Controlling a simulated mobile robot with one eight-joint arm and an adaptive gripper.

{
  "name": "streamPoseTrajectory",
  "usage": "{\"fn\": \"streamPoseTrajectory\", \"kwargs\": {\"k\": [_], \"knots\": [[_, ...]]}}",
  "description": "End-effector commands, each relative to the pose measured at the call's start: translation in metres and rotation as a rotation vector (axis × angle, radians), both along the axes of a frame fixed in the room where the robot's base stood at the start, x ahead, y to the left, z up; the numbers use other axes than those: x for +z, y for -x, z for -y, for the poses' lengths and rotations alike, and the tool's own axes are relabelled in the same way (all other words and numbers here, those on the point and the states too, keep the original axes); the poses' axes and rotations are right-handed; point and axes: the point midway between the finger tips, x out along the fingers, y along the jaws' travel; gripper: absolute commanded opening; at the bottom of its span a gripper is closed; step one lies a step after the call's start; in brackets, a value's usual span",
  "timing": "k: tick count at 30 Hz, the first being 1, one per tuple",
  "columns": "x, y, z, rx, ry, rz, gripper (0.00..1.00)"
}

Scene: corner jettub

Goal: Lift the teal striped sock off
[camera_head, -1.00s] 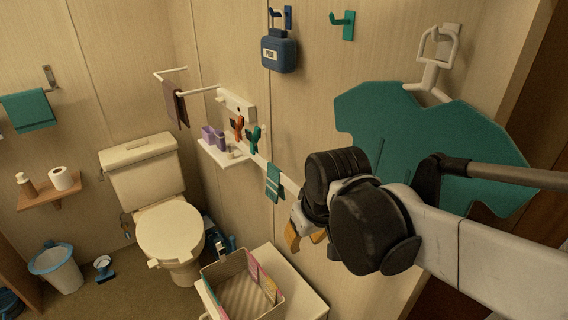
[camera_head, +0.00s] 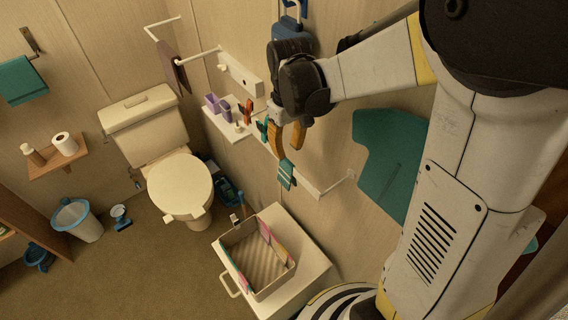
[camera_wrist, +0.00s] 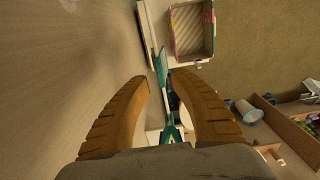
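The teal striped sock (camera_head: 286,175) hangs from the white wall rail (camera_head: 311,187), over the cabinet side of the shelf. It has pale stripes near its lower part. In the wrist view a narrow teal strip that looks like the sock (camera_wrist: 161,68) shows edge-on, just beyond and between the fingertips. My gripper (camera_head: 287,143) is above the sock, close to the wall, fingers pointing down. In the wrist view my gripper (camera_wrist: 160,79) is open, with a gap between its orange fingers and nothing held. Whether a finger touches the sock cannot be told.
A small white shelf (camera_head: 222,122) holds purple cups, and red and teal clip-like items hang beside it. A teal clip-like item (camera_wrist: 170,129) shows between the fingers. A basket (camera_head: 257,258) stands on the white cabinet (camera_head: 306,263) below. A blue bag hangs above my gripper.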

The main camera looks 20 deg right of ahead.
Motion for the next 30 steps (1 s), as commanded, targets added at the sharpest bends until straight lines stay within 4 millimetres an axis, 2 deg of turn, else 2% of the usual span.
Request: {"fn": "streamPoseTrajectory", "kwargs": {"k": [18,29,30], "knots": [[-0.06,0.0,0.0,-0.001,0.0,0.001,0.28],[-0.063,-0.001,0.0,-0.001,0.0,0.001,0.28],[-0.063,-0.001,0.0,-0.001,0.0,0.001,0.25]]}}
